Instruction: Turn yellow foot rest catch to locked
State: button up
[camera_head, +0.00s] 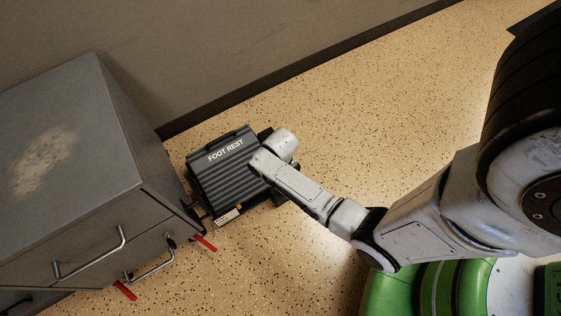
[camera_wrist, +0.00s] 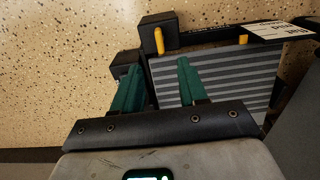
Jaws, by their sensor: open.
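The foot rest (camera_head: 215,178) is a dark grey ribbed unit on the floor, lettered FOOT REST. Its ribbed top (camera_wrist: 215,72) also shows in the wrist view. There, a yellow catch (camera_wrist: 158,40) stands on a dark block at the foot rest's edge, and a second yellow piece (camera_wrist: 243,38) sits farther right along a dark bar. My gripper (camera_wrist: 157,75) has two green fingers, spread apart and empty. The yellow catch appears beyond the gap between the fingertips, apart from them. In the head view my wrist hides the fingers and that side of the foot rest.
A grey cabinet (camera_head: 75,165) with metal handles stands just left of the foot rest. Red levers (camera_head: 204,243) stick out by its lower front. A wall with dark skirting (camera_head: 240,92) runs behind. A white label (camera_wrist: 270,30) lies at the foot rest's edge. Speckled floor is clear at upper right.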

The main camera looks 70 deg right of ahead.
notch_tip(320, 180, down, 11)
jog(key=b, duration=0.6)
grip_shut()
